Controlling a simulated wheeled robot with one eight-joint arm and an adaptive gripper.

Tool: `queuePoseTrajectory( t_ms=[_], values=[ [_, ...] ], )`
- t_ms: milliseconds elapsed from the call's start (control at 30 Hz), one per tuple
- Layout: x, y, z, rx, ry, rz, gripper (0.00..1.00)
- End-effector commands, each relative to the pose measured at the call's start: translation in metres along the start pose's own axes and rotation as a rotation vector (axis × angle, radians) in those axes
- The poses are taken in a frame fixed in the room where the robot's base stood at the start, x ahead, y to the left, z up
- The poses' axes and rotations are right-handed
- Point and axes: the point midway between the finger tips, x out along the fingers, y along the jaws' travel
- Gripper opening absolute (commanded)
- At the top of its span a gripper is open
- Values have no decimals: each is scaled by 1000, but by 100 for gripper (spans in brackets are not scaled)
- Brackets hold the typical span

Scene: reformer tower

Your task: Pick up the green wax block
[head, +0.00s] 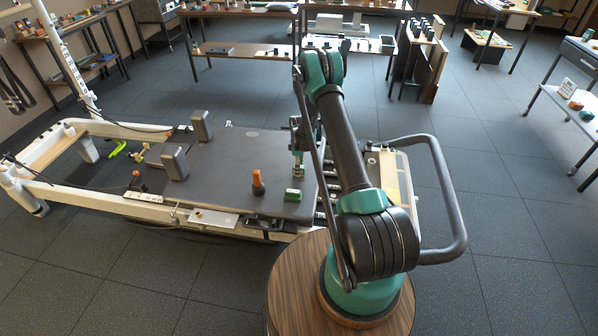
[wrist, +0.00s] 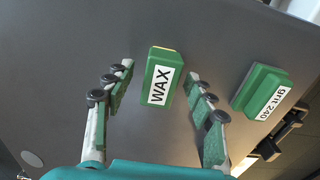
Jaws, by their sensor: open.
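The green wax block (wrist: 160,76), with a white label reading WAX, lies on the dark padded bed in the wrist view. My gripper (wrist: 159,74) is open and empty, with a green-padded finger on each side of the block and gaps showing. I cannot tell its height above the bed. In the head view my gripper (head: 298,170) hangs low over the bed's right part, and I cannot make out the wax block there.
A second green block (wrist: 262,92), labelled grit 240, lies right of the right finger. The green block (head: 292,195) in the head view appears to be this one. An orange-topped object (head: 258,182) stands nearby. Shoulder pads (head: 174,163) rise left on the bed (head: 225,165).

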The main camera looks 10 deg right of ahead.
Motion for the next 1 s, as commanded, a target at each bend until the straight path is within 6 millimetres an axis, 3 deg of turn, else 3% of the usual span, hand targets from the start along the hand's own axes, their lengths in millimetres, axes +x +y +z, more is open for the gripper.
queuePoseTrajectory(
  t_ms=[267, 700, 1000],
  values=[
    [4, 0, 0, 0, 0, 0, 55],
    [4, 0, 0, 0, 0, 0, 3],
    [2, 0, 0, 0, 0, 0, 0]
  ],
)
